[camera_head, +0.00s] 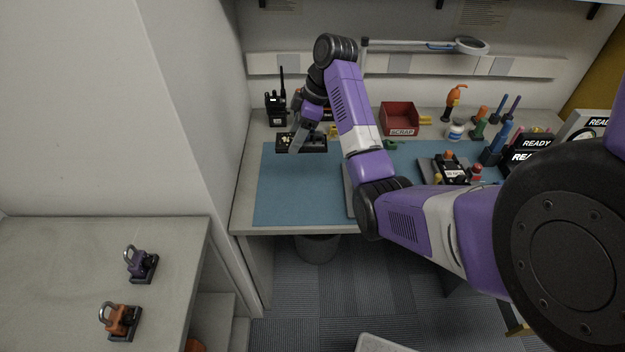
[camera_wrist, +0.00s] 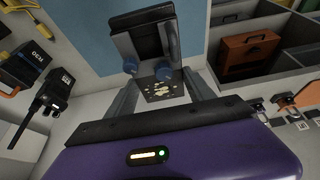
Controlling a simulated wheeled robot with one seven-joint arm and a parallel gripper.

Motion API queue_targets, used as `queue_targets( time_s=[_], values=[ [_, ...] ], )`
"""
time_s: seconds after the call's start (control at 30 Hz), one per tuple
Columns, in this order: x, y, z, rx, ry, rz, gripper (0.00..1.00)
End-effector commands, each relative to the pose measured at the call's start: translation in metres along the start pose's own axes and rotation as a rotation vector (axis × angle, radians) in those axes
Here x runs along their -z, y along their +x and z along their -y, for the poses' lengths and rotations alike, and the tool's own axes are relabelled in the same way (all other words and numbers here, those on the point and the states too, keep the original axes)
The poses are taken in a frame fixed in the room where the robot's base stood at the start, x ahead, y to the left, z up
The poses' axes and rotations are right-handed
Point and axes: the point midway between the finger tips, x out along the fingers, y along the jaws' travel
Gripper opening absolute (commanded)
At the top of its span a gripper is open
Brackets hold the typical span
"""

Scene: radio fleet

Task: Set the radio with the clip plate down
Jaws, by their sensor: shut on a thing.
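My gripper (camera_head: 296,146) reaches down at the back left of the workbench, over a black tray (camera_head: 318,144) with pale specks. In the wrist view my gripper (camera_wrist: 148,71) is shut on a dark blocky thing, which I take to be the radio with the clip plate (camera_wrist: 143,38). A raised black panel shows on its face, and blue rounded parts show at its near end. I cannot tell whether it touches the surface below. In the head view my gripper and arm mostly hide it.
An upright black radio (camera_head: 277,110) with an antenna stands just left of my gripper. A red scrap bin (camera_head: 398,121) stands to the right. The blue mat (camera_head: 300,195) has free room in front. Two padlocks, purple (camera_head: 140,264) and orange (camera_head: 121,320), sit on the left table.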

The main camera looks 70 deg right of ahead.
Motion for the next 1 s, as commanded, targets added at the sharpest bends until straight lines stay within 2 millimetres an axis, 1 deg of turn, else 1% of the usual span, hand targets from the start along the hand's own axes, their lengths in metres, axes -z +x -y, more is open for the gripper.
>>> queue_targets(
  time_s=[0.03,0.2,0.23,0.27,0.5,0.6,0.87,1.0],
  values=[
    [-0.006,0.018,0.001,0.003,-0.001,-0.001,0.06],
    [-0.018,0.045,0.001,0.002,0.000,-0.001,0.06],
    [-0.019,0.044,0.001,0.004,0.003,0.001,0.06],
    [-0.021,0.049,0.001,0.005,0.002,0.001,0.06],
    [-0.040,0.097,0.001,0.004,0.002,0.001,0.06],
    [-0.047,0.112,0.001,0.003,0.001,0.000,0.06],
    [-0.056,0.134,0.001,0.002,0.000,0.000,0.06],
    [-0.064,0.153,0.001,0.004,0.001,0.001,0.06]
  ],
)
